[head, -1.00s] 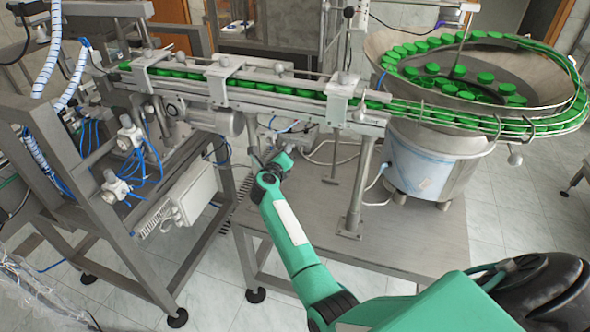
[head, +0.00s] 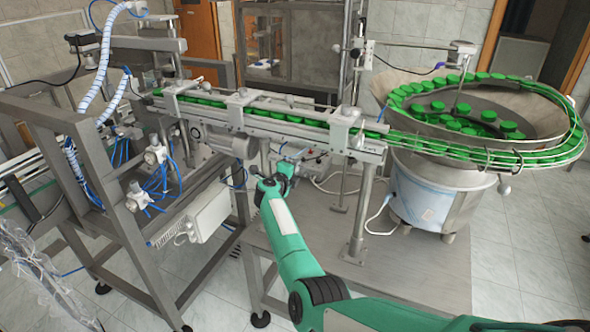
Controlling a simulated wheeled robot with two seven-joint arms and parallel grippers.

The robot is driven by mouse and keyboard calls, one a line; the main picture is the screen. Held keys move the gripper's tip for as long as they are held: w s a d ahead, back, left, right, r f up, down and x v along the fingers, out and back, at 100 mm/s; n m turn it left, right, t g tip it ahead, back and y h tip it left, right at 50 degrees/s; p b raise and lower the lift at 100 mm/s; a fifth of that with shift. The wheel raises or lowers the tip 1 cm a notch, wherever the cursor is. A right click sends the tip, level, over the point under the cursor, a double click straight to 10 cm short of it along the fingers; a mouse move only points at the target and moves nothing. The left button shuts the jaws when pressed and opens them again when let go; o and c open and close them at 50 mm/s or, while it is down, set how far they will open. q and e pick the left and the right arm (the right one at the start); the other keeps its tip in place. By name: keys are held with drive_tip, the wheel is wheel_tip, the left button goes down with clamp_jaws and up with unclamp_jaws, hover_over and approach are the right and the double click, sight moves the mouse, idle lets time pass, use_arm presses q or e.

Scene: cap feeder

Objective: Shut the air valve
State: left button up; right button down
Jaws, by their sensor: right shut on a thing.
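My right arm reaches up from the bottom of the head view to below the conveyor. Its gripper (head: 286,168) is small, dark and partly hidden by my own wrist. It is shut on a small part at the air valve (head: 300,156), by a thin blue hose under the conveyor. The fingertips and the exact position of the valve handle are too small to make out. My left gripper is not in view.
The conveyor (head: 262,122) carrying green caps runs above my gripper. The steel feeder bowl (head: 420,133) stands at the right on a metal table (head: 400,270). A metal frame (head: 95,190) with blue hoses and fittings (head: 137,196) stands at left.

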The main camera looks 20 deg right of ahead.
drive_tip(key=shift+r, duration=0.1)
idle(0.4)
drive_tip(key=c, duration=1.1)
unclamp_jaws()
drive_tip(key=shift+c, duration=0.2)
